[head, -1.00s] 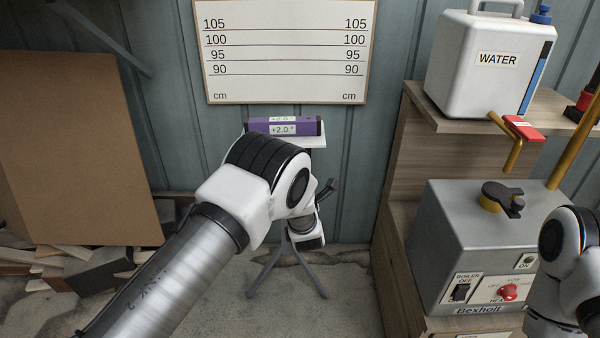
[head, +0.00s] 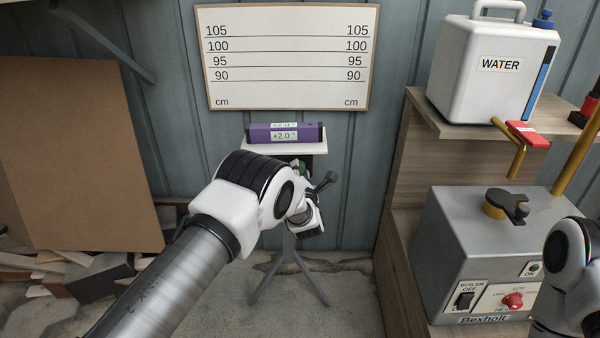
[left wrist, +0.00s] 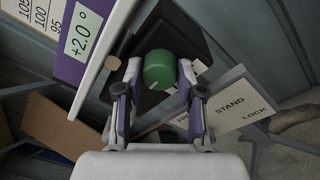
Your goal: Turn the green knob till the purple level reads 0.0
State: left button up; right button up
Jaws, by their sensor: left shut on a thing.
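The purple level (head: 261,134) lies on the white plate (head: 315,149) of a stand. Its display reads +2.0°. The same +2.0° shows large and tilted on the level in the left wrist view (left wrist: 72,67). The green knob (left wrist: 160,70) sits at the dark head of the stand, under the plate. My left gripper (left wrist: 160,76) is shut on the knob, with one finger on each side. In the head view the knob (head: 304,167) only peeks out, and my left arm hides most of the grip. My right gripper is out of view.
A tripod (head: 262,283) carries the stand. A sign (left wrist: 232,106) with STAND and LOCK is beside the knob. A wooden shelf (head: 408,150) with a water tank (head: 485,75) and a grey boiler (head: 450,235) stands right. A brown board (head: 75,150) leans left.

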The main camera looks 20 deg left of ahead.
pick_arm(q)
jog(key=shift+f+m, duration=0.1)
jog(key=shift+m, duration=0.3)
jog(key=m+b, duration=0.2)
jog(key=m, duration=0.8)
jog(key=m+t+h+b, duration=0.1)
jog(key=m+b, duration=0.1)
jog(key=m, duration=0.8)
jog(key=shift+a+t, duration=0.15)
jog(key=shift+t, duration=0.15)
jog(key=o, duration=1.1)
jog(key=shift+o, duration=0.2)
jog(key=shift+s, duration=0.15)
